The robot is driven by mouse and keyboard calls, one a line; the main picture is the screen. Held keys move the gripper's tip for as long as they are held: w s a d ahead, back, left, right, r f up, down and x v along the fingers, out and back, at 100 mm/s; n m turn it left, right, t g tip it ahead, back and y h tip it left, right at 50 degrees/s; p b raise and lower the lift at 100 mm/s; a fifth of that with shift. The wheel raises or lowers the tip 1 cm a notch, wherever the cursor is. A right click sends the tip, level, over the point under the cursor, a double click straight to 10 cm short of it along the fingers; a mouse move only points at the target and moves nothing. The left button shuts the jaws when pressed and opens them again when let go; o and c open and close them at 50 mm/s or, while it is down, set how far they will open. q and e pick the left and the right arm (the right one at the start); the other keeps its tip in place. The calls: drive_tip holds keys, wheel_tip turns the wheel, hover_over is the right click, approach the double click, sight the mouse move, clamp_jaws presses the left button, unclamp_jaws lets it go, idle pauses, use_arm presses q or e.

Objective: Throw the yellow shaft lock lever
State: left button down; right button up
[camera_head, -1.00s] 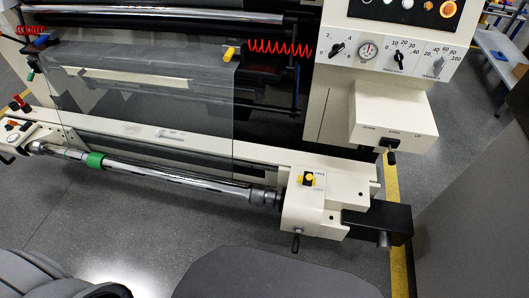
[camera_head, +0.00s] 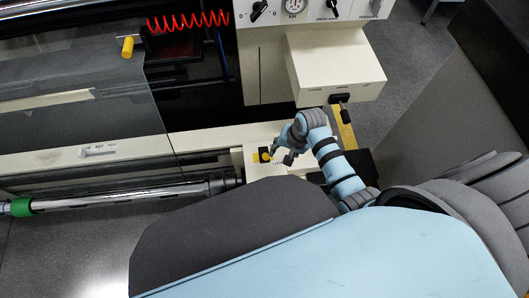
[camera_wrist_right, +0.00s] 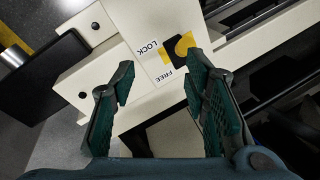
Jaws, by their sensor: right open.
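The yellow shaft lock lever (camera_head: 257,157) sits with a black part on the cream housing at the end of the shaft. In the right wrist view the yellow and black lever (camera_wrist_right: 178,46) lies beyond my fingertips, near the printed words LOCK and FREE. My right gripper (camera_head: 287,155) is just right of the lever in the head view, apart from it. The right wrist view shows its teal fingers (camera_wrist_right: 160,85) spread and empty. My left gripper is not in view.
The chrome shaft (camera_head: 125,195) with a green collar (camera_head: 20,207) runs left from the housing. A cream control box (camera_head: 335,68) with a black knob stands above my right arm. A clear panel (camera_head: 80,100) with a yellow knob covers the left side.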

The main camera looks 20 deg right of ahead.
approach(267, 156)
wheel_tip(267, 156, up, 2)
drive_tip(key=d, duration=0.1)
drive_tip(key=shift+m+y, duration=0.3)
drive_tip(key=b+x, duration=0.7)
drive_tip(key=x, duration=0.6)
drive_tip(key=shift+f+b, duration=0.15)
drive_tip(key=shift+b, duration=0.15)
drive_tip(key=shift+c, duration=0.3)
drive_tip(key=shift+s, duration=0.1)
clamp_jaws()
